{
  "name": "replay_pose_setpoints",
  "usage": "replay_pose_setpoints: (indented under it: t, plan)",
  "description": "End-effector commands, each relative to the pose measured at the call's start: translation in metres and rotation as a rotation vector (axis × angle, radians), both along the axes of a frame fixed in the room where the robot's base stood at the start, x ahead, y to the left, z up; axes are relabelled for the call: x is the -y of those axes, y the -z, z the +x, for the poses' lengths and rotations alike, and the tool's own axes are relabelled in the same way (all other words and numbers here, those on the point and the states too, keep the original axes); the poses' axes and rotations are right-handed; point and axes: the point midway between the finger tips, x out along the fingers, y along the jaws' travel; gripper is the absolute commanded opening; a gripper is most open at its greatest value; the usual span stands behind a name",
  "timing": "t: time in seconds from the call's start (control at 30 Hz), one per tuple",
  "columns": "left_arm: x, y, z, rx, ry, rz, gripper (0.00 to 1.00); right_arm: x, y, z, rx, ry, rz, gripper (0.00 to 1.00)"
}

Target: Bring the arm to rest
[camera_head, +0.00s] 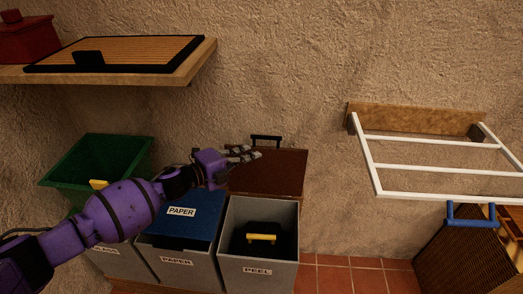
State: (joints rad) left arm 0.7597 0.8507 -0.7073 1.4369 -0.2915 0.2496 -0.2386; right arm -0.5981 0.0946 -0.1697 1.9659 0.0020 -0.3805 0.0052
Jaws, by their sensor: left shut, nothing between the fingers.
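My left arm, purple with black joints, reaches in from the lower left. Its gripper (243,154) points right and is shut with nothing in it. It hangs in the air above the bins, in front of the raised brown lid (280,174) of the peel bin. My right gripper does not show.
A wooden shelf (200,62) is at upper left. A white wall rack (440,194) and a wicker basket (455,255) are at right.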

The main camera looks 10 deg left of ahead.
Motion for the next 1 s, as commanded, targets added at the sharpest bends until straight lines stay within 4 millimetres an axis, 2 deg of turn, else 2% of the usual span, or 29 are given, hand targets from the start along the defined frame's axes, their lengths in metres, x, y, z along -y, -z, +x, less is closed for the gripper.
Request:
replay_pose_setpoints:
  t: [0.17,0.3,0.5,0.6,0.77,0.87,0.97,1.0]
  plan:
    - [-0.015,-0.004,-0.016,0.0,0.001,0.0,0.0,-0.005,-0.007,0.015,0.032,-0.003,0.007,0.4]
    - [-0.019,-0.006,-0.02,0.001,0.002,-0.001,0.0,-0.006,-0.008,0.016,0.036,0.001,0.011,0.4]
    - [-0.025,-0.005,-0.013,-0.03,-0.046,-0.018,0.0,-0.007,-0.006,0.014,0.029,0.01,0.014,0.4]
    - [-0.019,-0.02,-0.006,-0.067,-0.113,-0.095,0.0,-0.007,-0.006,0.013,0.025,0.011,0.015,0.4]
    - [-0.008,0.01,-0.035,-0.235,-0.249,-0.285,0.0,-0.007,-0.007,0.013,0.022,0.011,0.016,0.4]
    - [-0.007,0.037,-0.061,-0.347,-0.332,-0.391,0.0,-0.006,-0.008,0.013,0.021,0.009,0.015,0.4]
    - [-0.009,0.07,-0.098,-0.478,-0.435,-0.508,0.0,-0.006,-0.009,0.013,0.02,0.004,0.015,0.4]
    - [-0.012,0.085,-0.115,-0.536,-0.483,-0.558,0.0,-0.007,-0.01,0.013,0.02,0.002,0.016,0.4]
